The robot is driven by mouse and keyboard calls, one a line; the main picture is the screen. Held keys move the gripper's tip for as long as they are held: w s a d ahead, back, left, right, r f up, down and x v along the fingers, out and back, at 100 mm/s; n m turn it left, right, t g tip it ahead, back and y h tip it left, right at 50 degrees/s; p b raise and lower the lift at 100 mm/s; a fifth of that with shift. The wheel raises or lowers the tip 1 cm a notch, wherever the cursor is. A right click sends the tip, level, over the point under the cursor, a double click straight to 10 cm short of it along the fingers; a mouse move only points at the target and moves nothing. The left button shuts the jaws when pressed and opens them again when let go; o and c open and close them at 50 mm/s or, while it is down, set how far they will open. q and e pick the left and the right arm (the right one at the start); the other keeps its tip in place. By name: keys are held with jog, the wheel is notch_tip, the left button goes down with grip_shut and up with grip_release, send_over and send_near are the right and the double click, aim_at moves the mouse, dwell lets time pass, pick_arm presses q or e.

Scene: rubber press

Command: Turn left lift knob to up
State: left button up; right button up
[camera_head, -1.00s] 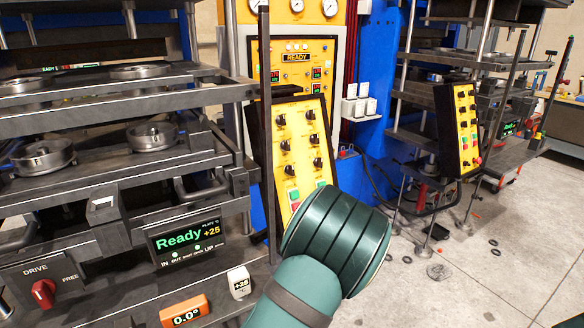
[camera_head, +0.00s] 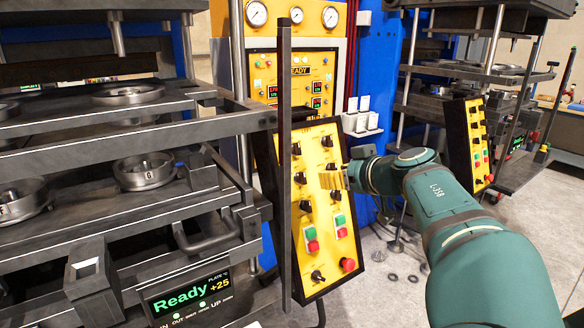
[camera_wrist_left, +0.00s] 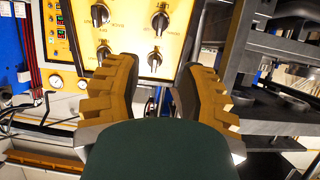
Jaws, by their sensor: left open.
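A tilted yellow control panel (camera_head: 318,240) with a black frame stands at the centre of the head view. It carries two columns of black knobs, among them an upper-left knob (camera_head: 296,149) and an upper-right knob (camera_head: 327,141). My left gripper (camera_head: 337,178) is at the panel's right side, near the right-column knobs; contact is unclear. In the left wrist view, its yellow fingers (camera_wrist_left: 155,72) are apart and empty, with a panel knob (camera_wrist_left: 158,22) above the gap. My right gripper is not seen.
A dark upright bar (camera_head: 285,170) stands in front of the panel's left edge. The press (camera_head: 120,205) with metal plates fills the left, with a Ready display (camera_head: 185,300). A second yellow panel (camera_head: 468,140) stands at the right. Grey floor (camera_head: 385,305) is open below.

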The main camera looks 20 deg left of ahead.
aim_at(304, 173)
pick_arm(q)
jog(key=x, duration=1.3)
jog(key=shift+w+a+r+p, duration=0.2)
jog(key=shift+w+p, duration=0.1)
jog(key=shift+p, duration=0.05)
grip_shut()
